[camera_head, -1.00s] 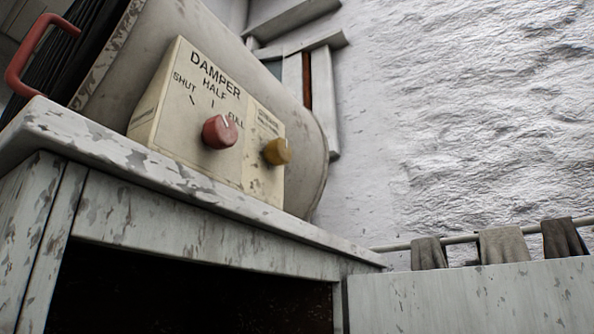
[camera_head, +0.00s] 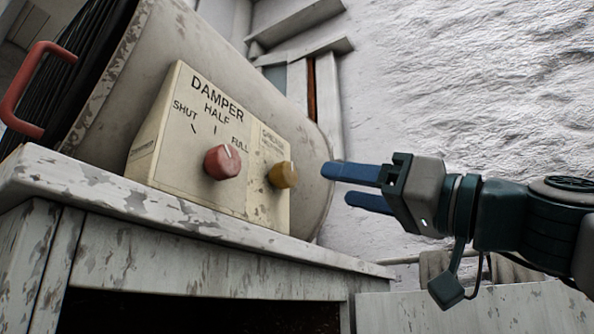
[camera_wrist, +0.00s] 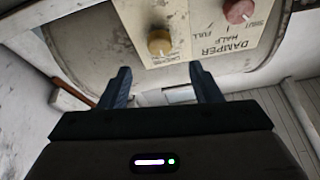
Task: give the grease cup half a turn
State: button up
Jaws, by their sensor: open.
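The grease cup is a small yellow-brown knob (camera_head: 283,175) on the right part of the cream panel (camera_head: 163,152). In the wrist view the yellow knob (camera_wrist: 160,43) shows beyond the fingertips, near the middle. My gripper (camera_head: 335,186) is open and empty, to the right of the knob, with its blue fingers pointing left and a gap between them and the knob. In the wrist view my gripper (camera_wrist: 160,72) has its two fingers spread apart. The small lettering above the knob is too blurred to read fully.
A red damper knob (camera_head: 223,162) sits left of the yellow knob, its white mark near FULL. The panel stands on a worn white bench (camera_head: 130,205) in front of a large rounded body. A red handle (camera_head: 25,90) is at far left. Cloths hang on a rail at lower right.

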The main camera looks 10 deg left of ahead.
aim_at(291, 176)
jog(key=p+x, duration=0.3)
jog(key=x, duration=0.6)
jog(key=shift+w+a+r, duration=0.1)
jog(key=shift+a, duration=0.25)
jog(key=c, duration=1)
